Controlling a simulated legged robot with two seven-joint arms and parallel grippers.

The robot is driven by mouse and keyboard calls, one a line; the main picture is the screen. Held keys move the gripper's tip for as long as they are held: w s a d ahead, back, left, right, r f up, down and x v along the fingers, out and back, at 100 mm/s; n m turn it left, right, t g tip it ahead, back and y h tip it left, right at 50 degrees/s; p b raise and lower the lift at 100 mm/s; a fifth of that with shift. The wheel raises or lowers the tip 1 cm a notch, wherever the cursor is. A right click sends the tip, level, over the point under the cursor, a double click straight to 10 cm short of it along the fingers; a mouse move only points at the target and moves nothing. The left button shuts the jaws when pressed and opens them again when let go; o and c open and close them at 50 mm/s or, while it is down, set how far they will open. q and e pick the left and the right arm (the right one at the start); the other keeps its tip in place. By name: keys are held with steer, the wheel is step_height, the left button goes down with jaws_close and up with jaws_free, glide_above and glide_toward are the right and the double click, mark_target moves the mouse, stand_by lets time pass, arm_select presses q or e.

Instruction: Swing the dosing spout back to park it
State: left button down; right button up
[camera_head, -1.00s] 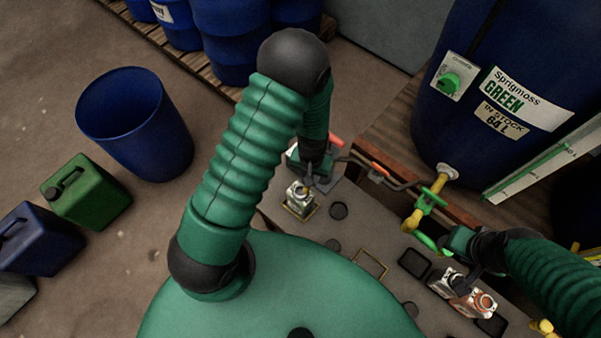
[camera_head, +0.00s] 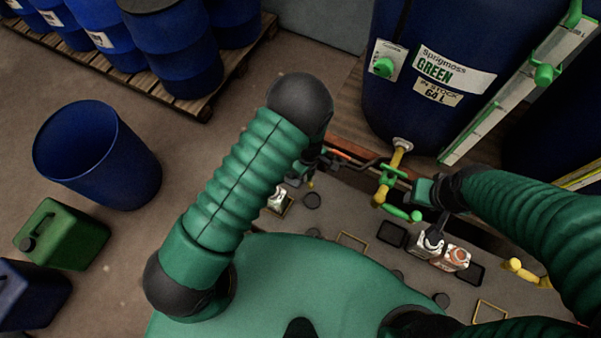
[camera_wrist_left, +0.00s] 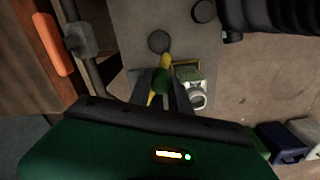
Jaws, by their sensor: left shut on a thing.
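My left gripper (camera_head: 311,176) is shut on a dark green knob (camera_wrist_left: 161,80) with yellow parts, apparently the dosing spout's end. In the left wrist view its fingers (camera_wrist_left: 161,88) close around the knob. In the head view a yellow tip (camera_head: 311,184) shows below the gripper, right of a small white and metal container (camera_head: 277,199). That container (camera_wrist_left: 192,88) is close beside the yellow part in the wrist view. The spout's link to its mount is hidden. My right gripper (camera_head: 424,191) is beside the green-handled yellow valve (camera_head: 388,178); its jaws are unclear.
A blue vat labelled Sprigmoss Green (camera_head: 415,90) stands at the back. Two small containers (camera_head: 455,258) stand on the grey bench (camera_head: 335,220). An open blue drum (camera_head: 95,155) stands on the floor.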

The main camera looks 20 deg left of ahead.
arm_select(q)
steer(key=shift+w+d+n, duration=0.4)
steer(key=shift+w+n, duration=0.05)
steer(key=shift+n, duration=0.15)
steer(key=c, duration=1.5)
jaws_free()
steer(key=o, duration=0.3)
steer(key=shift+d, duration=0.1)
steer(key=shift+r, duration=0.1)
step_height(320, 180, up, 17)
steer(key=p, duration=1.4)
steer(key=shift+w+f, duration=0.1)
steer(key=shift+f, duration=0.1)
